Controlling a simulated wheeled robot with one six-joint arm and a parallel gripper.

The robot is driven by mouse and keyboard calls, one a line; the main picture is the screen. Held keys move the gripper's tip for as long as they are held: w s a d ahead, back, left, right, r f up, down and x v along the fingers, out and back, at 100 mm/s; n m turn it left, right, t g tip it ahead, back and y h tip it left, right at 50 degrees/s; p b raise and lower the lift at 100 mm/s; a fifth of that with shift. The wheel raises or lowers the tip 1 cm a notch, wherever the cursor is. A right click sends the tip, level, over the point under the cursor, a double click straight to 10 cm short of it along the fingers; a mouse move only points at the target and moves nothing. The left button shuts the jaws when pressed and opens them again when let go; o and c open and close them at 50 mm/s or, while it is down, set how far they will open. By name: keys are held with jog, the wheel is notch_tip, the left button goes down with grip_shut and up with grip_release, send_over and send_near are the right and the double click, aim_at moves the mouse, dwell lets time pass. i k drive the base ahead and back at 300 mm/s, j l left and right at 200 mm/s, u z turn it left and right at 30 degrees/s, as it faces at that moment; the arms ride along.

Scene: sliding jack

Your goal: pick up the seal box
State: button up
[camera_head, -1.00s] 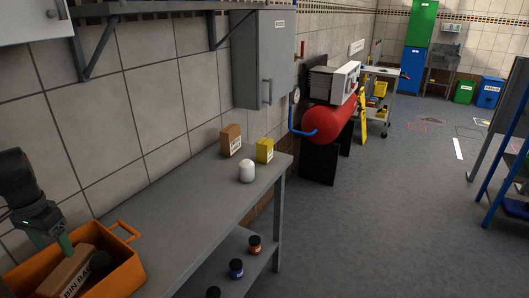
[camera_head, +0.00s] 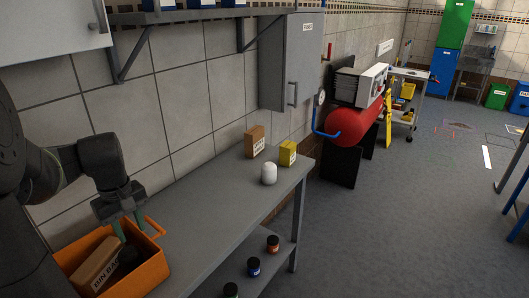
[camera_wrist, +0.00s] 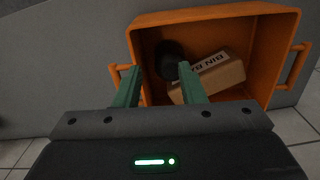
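Two small labelled boxes stand at the far end of the grey bench: a brown box (camera_head: 255,141) and a yellow box (camera_head: 288,153). Their labels are too small to read, so I cannot tell which is the seal box. A tan box (camera_head: 97,268) marked "BIN BA…" lies tilted in the orange crate (camera_head: 153,274), also seen in the wrist view (camera_wrist: 222,80), beside a dark rounded object (camera_wrist: 172,57). My gripper (camera_head: 131,233) is over the crate, its green fingers apart and nothing between them; it also shows in the wrist view (camera_wrist: 158,75).
A white rounded container (camera_head: 269,174) stands in front of the two boxes. Several small jars (camera_head: 254,266) are on the lower shelf. A grey wall cabinet (camera_head: 290,65) hangs above the bench end.

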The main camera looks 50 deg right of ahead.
aim_at(287, 150)
jog(key=l, duration=1.2)
jog(key=i+l, duration=0.1)
jog(key=l, duration=1.1)
jog(key=i+l+z, duration=0.1)
jog(key=l, duration=1.1)
